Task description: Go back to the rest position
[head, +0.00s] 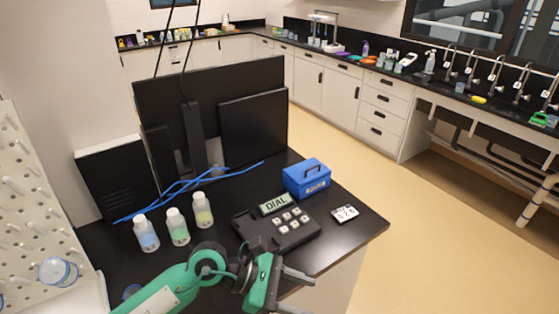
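My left gripper (296,292) is at the bottom of the head view, its arm coming in from the lower left. Its two grey fingers point right and stand apart, with nothing seen between them. It is near the front edge of the black desk (358,226), in front of a dark keypad device (262,236) with a "DIAL" display and several light keys. My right gripper is not in view.
Three white-capped bottles (177,227) stand left of the keypad. A blue box (307,178) and a small number card (344,213) lie to its right. Dark monitors (253,125) and blue cables (190,186) are behind. A pegboard (30,210) stands left. The floor at right is clear.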

